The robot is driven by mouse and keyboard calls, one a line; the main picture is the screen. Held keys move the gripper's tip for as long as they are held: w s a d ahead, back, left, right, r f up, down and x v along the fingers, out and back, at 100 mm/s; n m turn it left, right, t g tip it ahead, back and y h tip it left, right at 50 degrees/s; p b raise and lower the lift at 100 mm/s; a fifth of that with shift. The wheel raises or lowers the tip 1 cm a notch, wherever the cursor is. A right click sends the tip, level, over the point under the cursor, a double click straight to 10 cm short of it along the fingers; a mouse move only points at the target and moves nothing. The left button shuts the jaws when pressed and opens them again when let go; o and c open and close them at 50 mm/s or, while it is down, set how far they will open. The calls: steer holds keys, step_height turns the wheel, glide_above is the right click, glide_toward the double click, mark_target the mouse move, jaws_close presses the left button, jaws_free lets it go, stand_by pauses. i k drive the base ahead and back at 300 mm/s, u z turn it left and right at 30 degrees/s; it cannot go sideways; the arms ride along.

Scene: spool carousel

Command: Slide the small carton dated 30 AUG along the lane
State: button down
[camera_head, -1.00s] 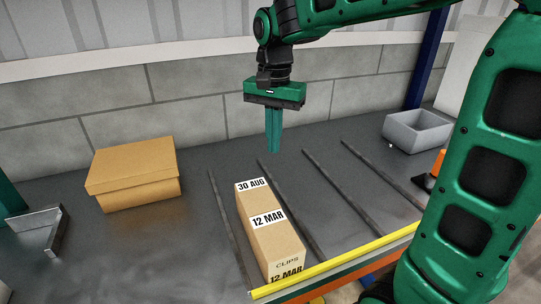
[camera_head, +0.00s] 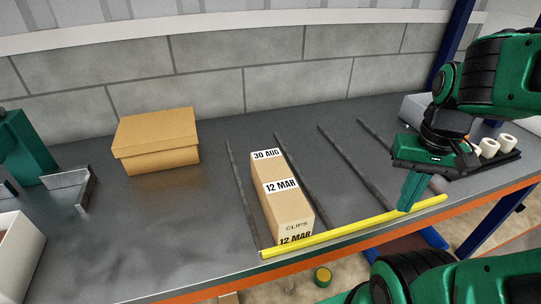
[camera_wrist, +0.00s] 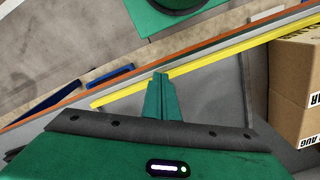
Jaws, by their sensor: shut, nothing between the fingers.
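The small carton dated 30 AUG (camera_head: 262,166) stands at the back of a lane between two dark rails. A carton dated 12 MAR (camera_head: 290,210), marked CLIPS, stands right in front of it, seemingly touching, at the yellow strip (camera_head: 350,232) on the front edge. My gripper (camera_head: 405,207) is shut and empty, fingers pointing down near the strip, well right of both cartons. In the wrist view, the shut fingers (camera_wrist: 160,80) show by the yellow strip (camera_wrist: 215,63). The 30 AUG carton (camera_wrist: 285,115) and the 12 MAR carton (camera_wrist: 292,55) are partly cut off at the right.
More dark rails (camera_head: 348,163) run to the right of the cartons, with empty lanes between. A lidded brown box (camera_head: 157,142) and a metal scoop-like piece (camera_head: 70,192) stand left. White rolls (camera_head: 489,148) and a grey bin (camera_head: 415,108) are at the right, partly behind my arm.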

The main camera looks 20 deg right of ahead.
mark_target(269, 166)
steer(key=k, duration=0.4)
steer(key=u, duration=1.15)
steer(key=k, duration=0.8)
steer(key=z, duration=1.1)
steer(key=i, duration=1)
